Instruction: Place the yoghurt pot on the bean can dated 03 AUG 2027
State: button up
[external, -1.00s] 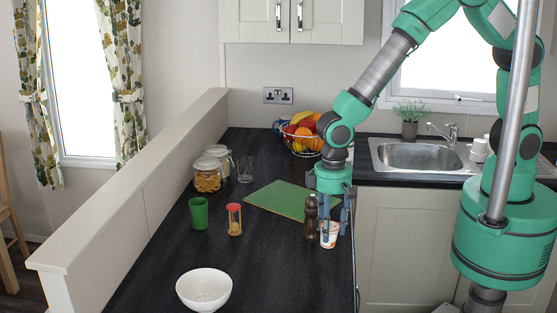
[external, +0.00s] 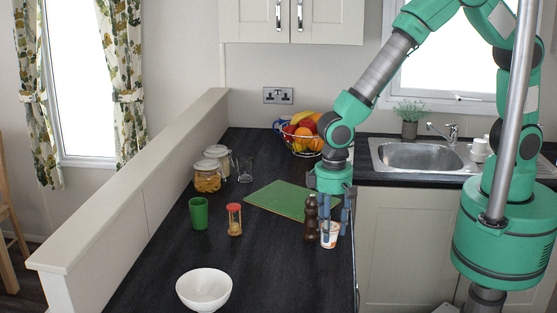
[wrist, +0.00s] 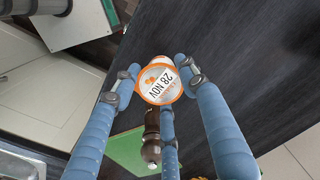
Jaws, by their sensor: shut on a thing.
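The yoghurt pot (external: 329,236), small and white with orange marks, is at the right edge of the dark worktop. In the wrist view its lid (wrist: 160,84) has an orange rim and reads 28 NOV. My gripper (external: 333,219) points down with its blue fingers around the pot and is shut on it. The fingers also show around the pot in the wrist view (wrist: 160,85). I cannot tell whether the pot's base touches the worktop. I cannot make out a bean can or the date 03 AUG 2027 in either view.
A dark pepper mill (external: 311,218) stands just left of the pot, very close to my fingers. A green board (external: 275,199) lies behind. The front middle worktop is clear.

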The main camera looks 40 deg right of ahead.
notch_tip(320, 180, up, 17)
jog(key=w+d+m+p, duration=0.1)
jog(key=w+d+m, duration=0.4)
jog(key=w+d, duration=0.75)
jog(key=w+d+m, duration=0.2)
jog(key=w+d, duration=0.3)
jog(key=d, duration=0.3)
jog(key=w+d+m+p, duration=0.1)
jog(key=w+d+m, duration=0.2)
jog(key=w+d, duration=0.2)
jog(key=w+d+m+p, duration=0.1)
jog(key=w+d, duration=0.4)
jog(key=d, duration=0.6)
jog(key=shift+w+d+f+m, duration=0.3)
jog(key=shift+d+f+m, duration=0.1)
jog(key=shift+m, duration=0.3)
jog(key=d+m, duration=0.1)
jog(key=d, duration=0.4)
jog(key=w+d+m+p, duration=0.1)
jog(key=d+m, duration=0.1)
jog(key=d, duration=0.3)
jog(key=d+m, duration=0.1)
jog(key=d, duration=0.4)
jog(key=shift+w+d+y, duration=0.2)
jog(key=shift+d+y, duration=0.1)
jog(key=f, duration=0.5)
jog(key=shift+d, duration=0.25)
jog(key=w+f+p, duration=0.1)
jog(key=w, duration=1.4)
jog(key=shift+a+f, duration=0.15)
